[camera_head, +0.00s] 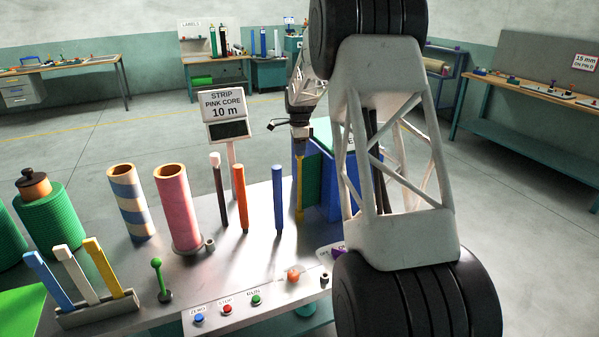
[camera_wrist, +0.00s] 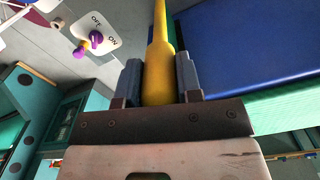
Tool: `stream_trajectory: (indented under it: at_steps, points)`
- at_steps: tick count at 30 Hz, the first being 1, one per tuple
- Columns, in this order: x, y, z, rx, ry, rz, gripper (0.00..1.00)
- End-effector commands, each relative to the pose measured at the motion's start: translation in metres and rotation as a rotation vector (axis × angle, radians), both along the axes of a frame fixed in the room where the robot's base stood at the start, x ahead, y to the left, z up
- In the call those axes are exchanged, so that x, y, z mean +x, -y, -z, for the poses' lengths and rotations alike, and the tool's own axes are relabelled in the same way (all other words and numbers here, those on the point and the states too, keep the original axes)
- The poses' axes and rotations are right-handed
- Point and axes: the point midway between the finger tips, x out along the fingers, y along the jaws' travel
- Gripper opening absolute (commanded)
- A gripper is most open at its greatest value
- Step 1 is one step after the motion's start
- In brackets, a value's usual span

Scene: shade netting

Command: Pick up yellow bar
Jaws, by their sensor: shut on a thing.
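A thin yellow bar (camera_head: 299,192) stands roughly upright at the back right of the grey bench, beside a blue and green block. My gripper (camera_head: 300,146) is above it, pointing down, with the bar's upper end between its fingers. In the wrist view, the yellow bar (camera_wrist: 160,72) runs between the two grey-blue fingers of my gripper (camera_wrist: 159,78), which are shut on it. I cannot tell whether its lower end touches the bench. Another yellow bar (camera_head: 101,262) leans in a slotted rack at the front left.
Blue (camera_head: 278,198), orange (camera_head: 240,200) and dark white-tipped (camera_head: 218,190) bars stand left of my gripper. Pink (camera_head: 178,207) and striped (camera_head: 132,202) tubes are farther left. The blue-green block (camera_head: 318,180) is close on the right. My arm hides the bench's right side.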

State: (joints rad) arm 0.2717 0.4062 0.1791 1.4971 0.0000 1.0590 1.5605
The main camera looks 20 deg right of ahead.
Motion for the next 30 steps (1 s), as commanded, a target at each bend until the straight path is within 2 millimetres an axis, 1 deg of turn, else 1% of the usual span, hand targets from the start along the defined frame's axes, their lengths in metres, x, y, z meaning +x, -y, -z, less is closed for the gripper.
stream_trajectory:
  at_steps: [7, 11, 17, 24, 30]
  points:
    - [0.000, 0.000, -0.003, 0.000, 0.001, 0.000, 0.00]
    - [0.000, 0.000, -0.011, -0.001, 0.002, 0.000, 0.00]
    - [0.000, 0.000, -0.034, -0.001, 0.004, 0.000, 0.00]
    - [0.001, 0.000, -0.070, -0.001, 0.003, 0.000, 0.00]
    - [0.000, 0.000, -0.092, -0.001, 0.002, 0.000, 0.00]
